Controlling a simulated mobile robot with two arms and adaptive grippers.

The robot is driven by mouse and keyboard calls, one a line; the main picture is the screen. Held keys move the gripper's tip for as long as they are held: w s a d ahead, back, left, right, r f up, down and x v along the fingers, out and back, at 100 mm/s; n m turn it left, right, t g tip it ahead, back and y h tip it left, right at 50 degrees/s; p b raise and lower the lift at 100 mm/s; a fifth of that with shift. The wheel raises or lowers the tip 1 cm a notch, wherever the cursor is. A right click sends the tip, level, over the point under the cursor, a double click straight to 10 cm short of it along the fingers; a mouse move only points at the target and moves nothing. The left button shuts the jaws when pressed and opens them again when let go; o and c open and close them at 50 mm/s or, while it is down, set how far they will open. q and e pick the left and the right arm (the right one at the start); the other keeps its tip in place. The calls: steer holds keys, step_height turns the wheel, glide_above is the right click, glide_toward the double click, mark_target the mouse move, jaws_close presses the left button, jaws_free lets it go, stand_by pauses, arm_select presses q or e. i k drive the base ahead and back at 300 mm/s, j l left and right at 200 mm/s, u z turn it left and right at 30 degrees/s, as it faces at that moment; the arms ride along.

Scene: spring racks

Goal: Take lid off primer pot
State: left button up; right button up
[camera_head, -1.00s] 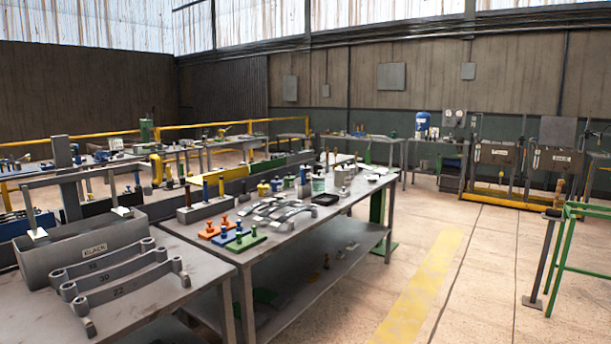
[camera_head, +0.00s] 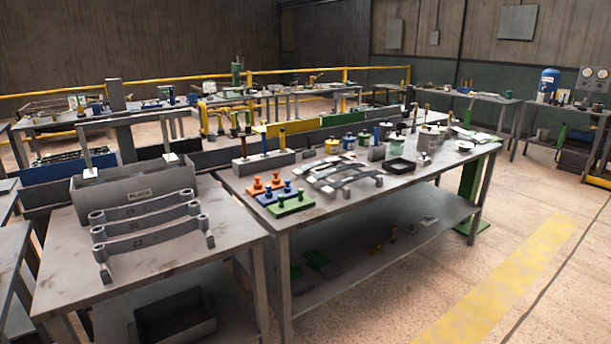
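Several small pots and cans stand toward the far end of the workbench (camera_head: 330,205). Among them are a pale green pot (camera_head: 397,148) and a larger grey can (camera_head: 428,140) with a light label. Smaller pots with yellow (camera_head: 331,147), blue (camera_head: 348,143) and green (camera_head: 363,139) colouring stand to their left. I cannot tell which one is the primer pot, as the labels are too small to read. Whether each has a lid on is not clear. Neither of my grippers is in view.
A black tray (camera_head: 400,167) lies in front of the pots. Curved grey spring leaves (camera_head: 345,180) and orange, blue and green (camera_head: 290,204) peg blocks lie nearer. A left table holds a grey bin (camera_head: 135,191). Open floor with a yellow stripe (camera_head: 500,285) lies to the right.

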mark_target(384, 132)
steer(key=i+l+u, duration=0.2)
steer(key=l, duration=0.45)
steer(key=i+l+u, duration=0.2)
steer(key=l, duration=0.45)
steer(key=l+u, duration=0.15)
steer(key=l, duration=0.55)
steer(key=i+l+u, duration=0.2)
steer(key=l, duration=0.55)
steer(key=k+j, duration=0.05)
